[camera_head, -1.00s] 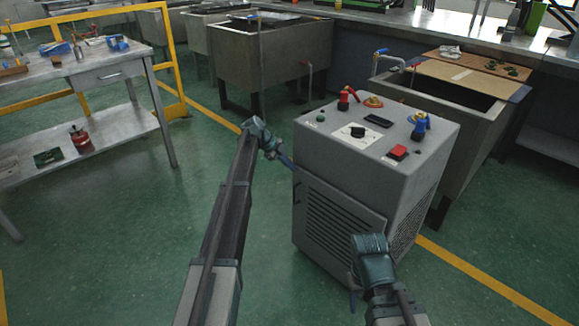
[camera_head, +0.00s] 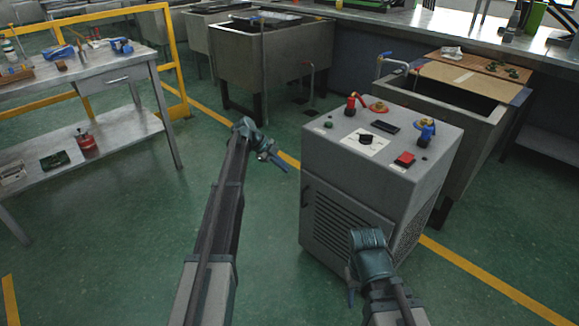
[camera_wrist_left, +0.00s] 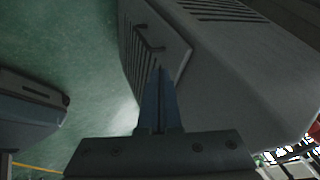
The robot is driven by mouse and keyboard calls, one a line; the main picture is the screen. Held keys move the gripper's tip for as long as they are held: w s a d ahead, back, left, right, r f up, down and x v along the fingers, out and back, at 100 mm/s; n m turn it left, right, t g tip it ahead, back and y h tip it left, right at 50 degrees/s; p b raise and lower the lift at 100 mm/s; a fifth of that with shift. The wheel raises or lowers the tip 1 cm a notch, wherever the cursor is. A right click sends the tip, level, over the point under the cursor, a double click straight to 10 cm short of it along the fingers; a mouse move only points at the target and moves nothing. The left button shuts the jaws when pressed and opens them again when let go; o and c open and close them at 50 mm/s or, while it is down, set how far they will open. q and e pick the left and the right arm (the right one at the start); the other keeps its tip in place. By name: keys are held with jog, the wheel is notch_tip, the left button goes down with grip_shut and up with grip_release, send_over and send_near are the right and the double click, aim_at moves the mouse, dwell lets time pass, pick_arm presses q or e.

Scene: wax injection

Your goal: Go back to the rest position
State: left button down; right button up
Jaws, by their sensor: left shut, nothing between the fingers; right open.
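My left gripper (camera_head: 279,163) reaches in from the left of the head view, left of the grey machine cabinet (camera_head: 328,215). It is shut and empty, with floor showing between it and the cabinet. In the left wrist view its fingers (camera_wrist_left: 158,98) lie together, and the cabinet's vented front with a handle (camera_wrist_left: 148,40) shows beyond them. My right gripper (camera_head: 351,292) is low in front of the cabinet, mostly hidden behind its own wrist. Its fingers are too small in the picture to show a gap clearly; nothing is seen held.
The cabinet top has a red valve (camera_head: 354,102), a blue valve (camera_head: 426,131), a red button (camera_head: 405,159) and a dark knob (camera_head: 366,140). A metal workbench (camera_head: 118,72) stands at left, steel tanks (camera_head: 285,62) behind. The green floor between bench and cabinet is clear.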

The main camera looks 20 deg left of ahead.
pick_arm(q)
jog(key=s+d+n+g+y+p, duration=0.15)
jog(key=s+d+n, duration=0.25)
jog(key=s+d, duration=0.5)
jog(key=s+d+n+g+y+p, duration=0.15)
jog(key=s+d+n, duration=0.35)
jog(key=s, duration=0.7)
jog(key=s+d+n+y, duration=0.2)
jog(key=s+d+n, duration=0.15)
jog(key=s, duration=0.75)
jog(key=s+d+n+y, duration=0.3)
jog(key=s+n, duration=0.2)
jog(key=s, duration=0.6)
notch_tip(320, 180, up, 26)
jog(key=p, duration=2.5)
jog(key=shift+p, duration=0.35)
pick_arm(e)
notch_tip(320, 180, up, 30)
